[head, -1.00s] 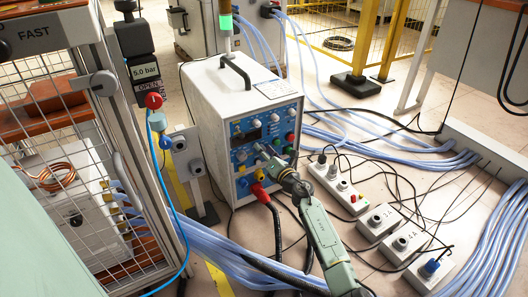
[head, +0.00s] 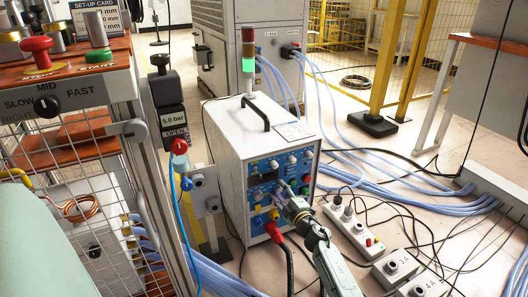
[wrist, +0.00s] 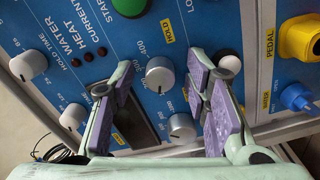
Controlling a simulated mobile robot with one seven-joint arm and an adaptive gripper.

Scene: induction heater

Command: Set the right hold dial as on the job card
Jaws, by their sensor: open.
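My gripper (wrist: 161,72) is open in the wrist view. Its purple-padded fingers stand on either side of a grey dial (wrist: 159,78), with gaps showing. A yellow HOLD tag (wrist: 167,31) is beside that dial; a second yellow tag (wrist: 118,139) is near the left finger. Other grey dials include one by the HOLD TIME lettering (wrist: 28,65), one at the lower left (wrist: 72,117) and one lower between the fingers (wrist: 181,128). In the head view my gripper (head: 291,204) is at the heater's blue panel (head: 262,168). A set-up card (head: 103,20) is partly cut off; its readable text is small.
The white heater box (head: 225,150) stands on the floor. A yellow PEDAL connector (wrist: 300,38) and a blue plug (wrist: 297,97) sit right of my gripper. Hoses (head: 400,180) and a white socket strip (head: 352,232) lie to the right. A mesh cage (head: 60,190) stands left.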

